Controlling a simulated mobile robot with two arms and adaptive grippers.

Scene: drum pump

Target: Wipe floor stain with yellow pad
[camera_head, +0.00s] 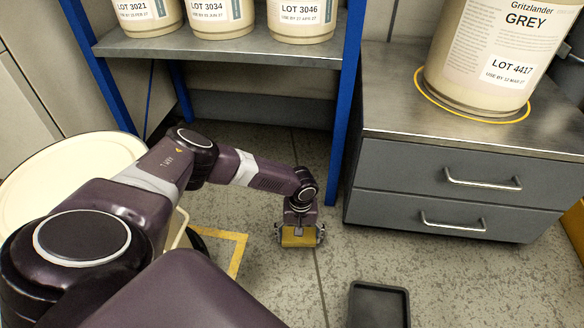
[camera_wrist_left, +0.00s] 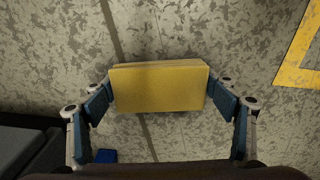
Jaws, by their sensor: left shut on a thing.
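The yellow pad (camera_head: 299,237) is between the fingers of my left gripper (camera_head: 299,232), low over the speckled floor in front of the shelf. In the left wrist view the pad (camera_wrist_left: 158,87) fills the space between the two fingers of my left gripper (camera_wrist_left: 160,100), which is shut on its two ends. Whether the pad touches the floor I cannot tell. The floor under the pad is hidden. I cannot make out a distinct stain against the floor's mottled pattern. My right gripper is not in view.
A black tray (camera_head: 379,306) lies on the floor at the front right. A grey drawer cabinet (camera_head: 450,190) with a large drum (camera_head: 487,55) stands to the right. A blue-framed shelf (camera_head: 345,110) stands behind. A yellow floor line (camera_head: 238,255) and a cream round container (camera_head: 60,185) are left.

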